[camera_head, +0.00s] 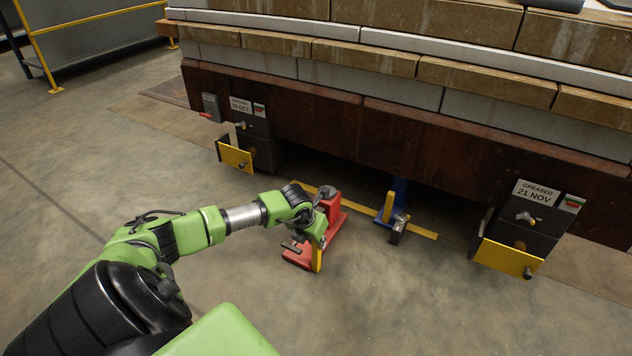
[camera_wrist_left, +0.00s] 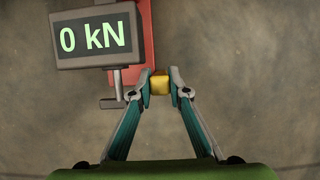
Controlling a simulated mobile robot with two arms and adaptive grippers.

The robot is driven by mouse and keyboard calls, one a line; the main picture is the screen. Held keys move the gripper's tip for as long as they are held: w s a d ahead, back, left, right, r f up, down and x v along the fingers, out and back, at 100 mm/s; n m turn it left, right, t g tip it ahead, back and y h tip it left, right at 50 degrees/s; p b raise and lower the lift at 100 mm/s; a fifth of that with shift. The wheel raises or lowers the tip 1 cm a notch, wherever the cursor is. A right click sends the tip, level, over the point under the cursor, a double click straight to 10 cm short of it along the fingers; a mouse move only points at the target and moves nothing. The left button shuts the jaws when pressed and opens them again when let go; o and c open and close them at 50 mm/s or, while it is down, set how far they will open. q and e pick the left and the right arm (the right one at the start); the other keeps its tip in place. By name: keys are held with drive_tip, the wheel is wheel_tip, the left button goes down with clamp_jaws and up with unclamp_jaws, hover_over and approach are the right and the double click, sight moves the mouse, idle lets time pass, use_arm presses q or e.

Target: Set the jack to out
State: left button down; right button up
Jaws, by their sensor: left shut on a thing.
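A red jack (camera_head: 331,208) stands on the floor in front of the stack's dark beam, with a yellow handle (camera_head: 317,259) at its near end. In the left wrist view the jack's red body (camera_wrist_left: 146,35) carries a grey display (camera_wrist_left: 95,38) reading "0 kN". My left gripper (camera_head: 314,243) is at the near end of the jack. In the left wrist view the fingers (camera_wrist_left: 159,86) are shut on the yellow handle (camera_wrist_left: 159,82), one on each side. The arm partly hides the jack in the head view. My right gripper is not in view.
A blue jack (camera_head: 399,192) with a yellow handle stands right of the red one, by a yellow floor strip (camera_head: 424,234). Dark boxes with yellow plates (camera_head: 507,257) hang under the beam (camera_head: 330,128) on both sides. The near floor is clear.

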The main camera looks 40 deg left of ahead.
use_arm(q)
drive_tip(key=shift+s+d+f, duration=0.15)
drive_tip(key=shift+s+f, duration=0.1)
drive_tip(key=shift+s, duration=0.05)
drive_tip(key=c, duration=1.9)
unclamp_jaws()
drive_tip(key=shift+r, duration=0.15)
drive_tip(key=shift+r, duration=0.1)
drive_tip(key=v, duration=1.1)
drive_tip(key=shift+s+r, duration=0.15)
drive_tip(key=shift+r, duration=0.2)
drive_tip(key=shift+d, duration=0.1)
